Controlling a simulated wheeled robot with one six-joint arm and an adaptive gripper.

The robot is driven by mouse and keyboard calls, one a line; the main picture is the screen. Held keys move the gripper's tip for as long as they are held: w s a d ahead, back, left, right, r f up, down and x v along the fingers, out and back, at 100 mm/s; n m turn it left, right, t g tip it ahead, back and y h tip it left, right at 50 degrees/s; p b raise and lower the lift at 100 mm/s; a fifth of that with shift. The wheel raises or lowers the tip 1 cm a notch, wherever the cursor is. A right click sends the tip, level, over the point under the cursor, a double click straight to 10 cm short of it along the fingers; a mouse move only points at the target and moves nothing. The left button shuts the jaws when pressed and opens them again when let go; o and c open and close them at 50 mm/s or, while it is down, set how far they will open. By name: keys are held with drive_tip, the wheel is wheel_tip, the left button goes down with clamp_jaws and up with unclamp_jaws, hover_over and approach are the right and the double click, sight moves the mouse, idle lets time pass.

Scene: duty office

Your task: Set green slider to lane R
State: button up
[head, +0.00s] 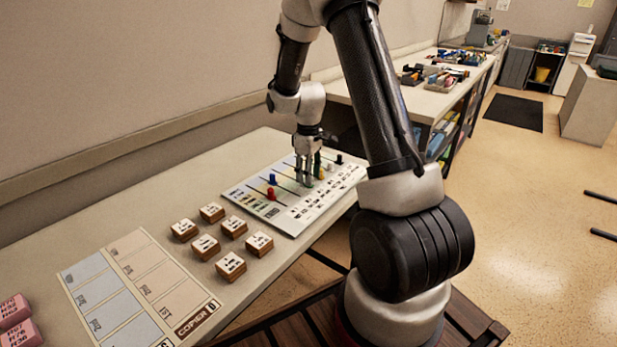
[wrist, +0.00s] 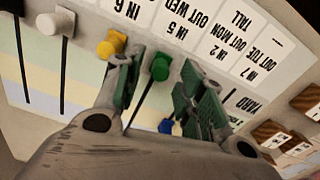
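The slider board (head: 238,194) lies on the long table in the head view, with coloured knobs on dark slots. In the wrist view the green slider knob (wrist: 160,67) stands at the label end of its slot, beside printed cards. My gripper (wrist: 156,80) is open, with one green-padded finger on each side of the knob and gaps visible between. In the head view my gripper (head: 307,180) points down at the board and hides much of the green slider. I cannot read a lane R mark.
Yellow (wrist: 110,45), white (wrist: 55,22) and blue (wrist: 167,126) knobs stand near the fingers. The head view also shows a red knob (head: 271,193) and a black knob (head: 339,159). Several wooden label blocks (head: 233,226) and a copier sheet (head: 205,312) lie on the table.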

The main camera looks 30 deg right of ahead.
sight(273, 170)
drive_tip(key=shift+f, duration=0.7)
clamp_jaws()
drive_tip(key=shift+w, duration=0.1)
drive_tip(key=w+a, duration=0.1)
drive_tip(key=w, duration=0.3)
drive_tip(key=w+a, duration=0.2)
drive_tip(key=w, duration=0.2)
drive_tip(key=w+a, duration=0.2)
drive_tip(key=w, duration=0.3)
drive_tip(key=shift+a, duration=0.2)
drive_tip(key=shift+w+a+r, duration=0.1)
drive_tip(key=shift+w+a, duration=0.1)
drive_tip(key=shift+w, duration=0.4)
